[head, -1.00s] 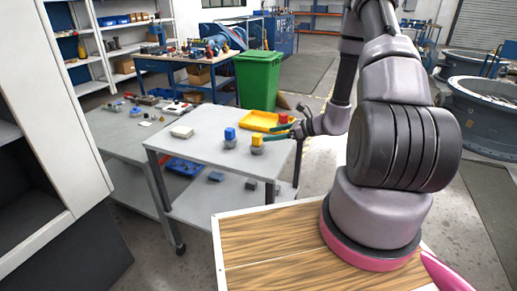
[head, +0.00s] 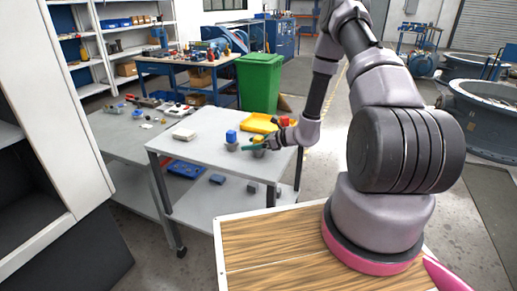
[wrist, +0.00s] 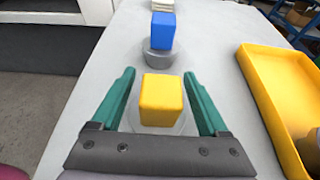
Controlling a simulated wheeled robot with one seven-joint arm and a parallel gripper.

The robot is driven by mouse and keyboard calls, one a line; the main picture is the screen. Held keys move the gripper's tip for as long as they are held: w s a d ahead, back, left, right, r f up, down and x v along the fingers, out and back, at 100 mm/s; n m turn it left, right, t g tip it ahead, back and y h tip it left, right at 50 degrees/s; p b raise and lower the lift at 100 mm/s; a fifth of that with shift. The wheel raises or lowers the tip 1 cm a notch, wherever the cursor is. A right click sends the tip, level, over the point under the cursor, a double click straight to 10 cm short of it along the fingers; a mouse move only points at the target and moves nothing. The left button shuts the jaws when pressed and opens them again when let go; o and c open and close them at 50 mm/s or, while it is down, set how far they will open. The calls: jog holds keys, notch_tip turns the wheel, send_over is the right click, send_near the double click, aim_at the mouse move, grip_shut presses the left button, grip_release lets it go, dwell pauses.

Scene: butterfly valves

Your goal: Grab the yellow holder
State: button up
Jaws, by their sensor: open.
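The yellow holder (wrist: 161,98) is a yellow block on a round grey base, standing on the grey table. In the wrist view it sits between the two green fingers of my gripper (wrist: 160,100), which is open with a gap on each side of the block. In the head view my gripper (head: 258,148) is over the table's right part and mostly covers the yellow holder. A blue block (wrist: 162,31) on its own grey base stands just beyond the yellow one; it also shows in the head view (head: 231,136).
A yellow tray (wrist: 262,95) lies on the table to the right of the holder. A white box (head: 185,133) lies farther left on the grey table (head: 190,150). A green bin (head: 260,82) stands behind. The table's left part is largely clear.

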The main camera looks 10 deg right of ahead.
grip_shut()
dwell(1.4)
